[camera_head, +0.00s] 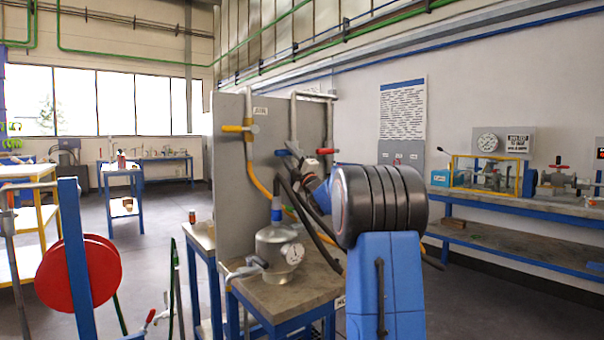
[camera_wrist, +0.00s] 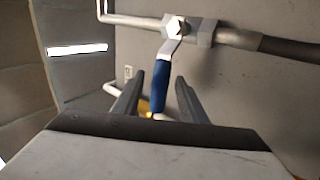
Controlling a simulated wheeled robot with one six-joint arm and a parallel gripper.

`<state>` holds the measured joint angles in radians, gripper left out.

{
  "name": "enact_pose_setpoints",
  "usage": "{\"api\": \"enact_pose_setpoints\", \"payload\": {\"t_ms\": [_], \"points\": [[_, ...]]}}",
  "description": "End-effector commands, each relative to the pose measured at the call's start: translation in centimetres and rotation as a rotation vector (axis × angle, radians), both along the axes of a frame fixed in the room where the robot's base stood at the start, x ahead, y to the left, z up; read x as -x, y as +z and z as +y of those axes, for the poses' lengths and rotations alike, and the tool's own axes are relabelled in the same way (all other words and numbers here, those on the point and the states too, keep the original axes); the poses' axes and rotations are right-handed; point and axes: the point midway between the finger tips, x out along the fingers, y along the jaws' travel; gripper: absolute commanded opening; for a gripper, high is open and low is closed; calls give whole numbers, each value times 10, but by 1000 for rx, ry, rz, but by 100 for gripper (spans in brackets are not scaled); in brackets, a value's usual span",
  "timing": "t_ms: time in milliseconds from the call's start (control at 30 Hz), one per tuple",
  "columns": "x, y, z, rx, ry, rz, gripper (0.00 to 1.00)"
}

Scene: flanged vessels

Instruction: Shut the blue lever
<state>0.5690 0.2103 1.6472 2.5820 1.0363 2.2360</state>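The blue lever (camera_wrist: 158,88) hangs from a valve (camera_wrist: 178,28) on a metal pipe in the wrist view. Its handle stands roughly crosswise to the pipe. My gripper (camera_wrist: 159,78) is open, with one dark finger on each side of the blue handle. There is a gap at the left finger; the handle lies closer to the right finger, and I cannot tell whether they touch. In the head view the blue lever (camera_head: 282,152) shows at the grey panel, pointing left from the vertical pipe. My arm hides part of the area to its right.
A yellow lever (camera_head: 235,128) is on another pipe on the grey panel (camera_head: 229,190), left of the blue one. A metal vessel with a gauge (camera_head: 281,252) stands on the table below, with hoses above it. A long bench (camera_head: 520,207) stands along the right wall.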

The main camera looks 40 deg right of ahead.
Motion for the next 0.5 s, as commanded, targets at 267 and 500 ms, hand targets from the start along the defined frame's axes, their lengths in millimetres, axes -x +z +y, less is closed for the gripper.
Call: {"api": "enact_pose_setpoints", "payload": {"t_ms": [267,500], "points": [[48,-32,-1,0,-2,1,39],[83,-56,-1,-1,-2,0,39]]}}
